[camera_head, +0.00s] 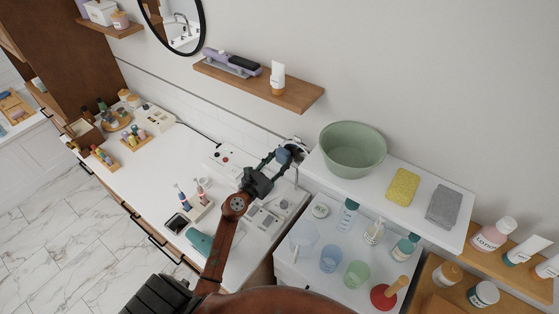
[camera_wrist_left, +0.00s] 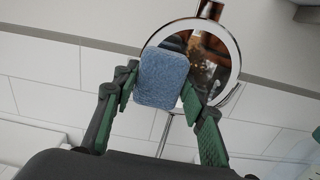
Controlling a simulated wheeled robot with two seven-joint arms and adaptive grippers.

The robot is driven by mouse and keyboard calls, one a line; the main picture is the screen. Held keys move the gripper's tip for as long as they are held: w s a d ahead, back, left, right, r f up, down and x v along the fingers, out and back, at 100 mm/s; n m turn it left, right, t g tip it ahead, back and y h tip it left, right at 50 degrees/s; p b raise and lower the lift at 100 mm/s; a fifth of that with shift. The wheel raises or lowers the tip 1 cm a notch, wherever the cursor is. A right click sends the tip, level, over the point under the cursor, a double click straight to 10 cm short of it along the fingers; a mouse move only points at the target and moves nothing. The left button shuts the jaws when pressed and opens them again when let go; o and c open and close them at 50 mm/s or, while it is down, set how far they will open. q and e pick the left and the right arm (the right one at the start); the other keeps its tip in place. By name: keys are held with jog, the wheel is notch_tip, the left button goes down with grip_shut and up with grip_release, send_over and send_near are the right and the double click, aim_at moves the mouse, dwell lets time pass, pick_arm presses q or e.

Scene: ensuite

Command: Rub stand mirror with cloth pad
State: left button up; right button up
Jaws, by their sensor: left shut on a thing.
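My left gripper (camera_head: 272,163) reaches toward the wall beside the white shelf in the head view. It is shut on a blue cloth pad (camera_wrist_left: 163,78), held between its two green fingers in the left wrist view. The pad also shows small in the head view (camera_head: 283,156). The round stand mirror (camera_wrist_left: 216,48) is right behind the pad and partly covered by it. I cannot tell whether pad and mirror touch. In the head view the mirror (camera_head: 298,150) is mostly hidden behind the gripper. My right gripper is not in view.
A green basin (camera_head: 352,148), a yellow sponge (camera_head: 402,187) and a grey cloth (camera_head: 443,205) sit on the white shelf to the right. Cups and bottles stand below it. A wooden wall shelf (camera_head: 290,97) hangs above. The counter's middle left (camera_head: 160,165) is clear.

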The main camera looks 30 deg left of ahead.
pick_arm(q)
jog(key=shift+w, duration=0.45)
jog(key=shift+d, duration=0.1)
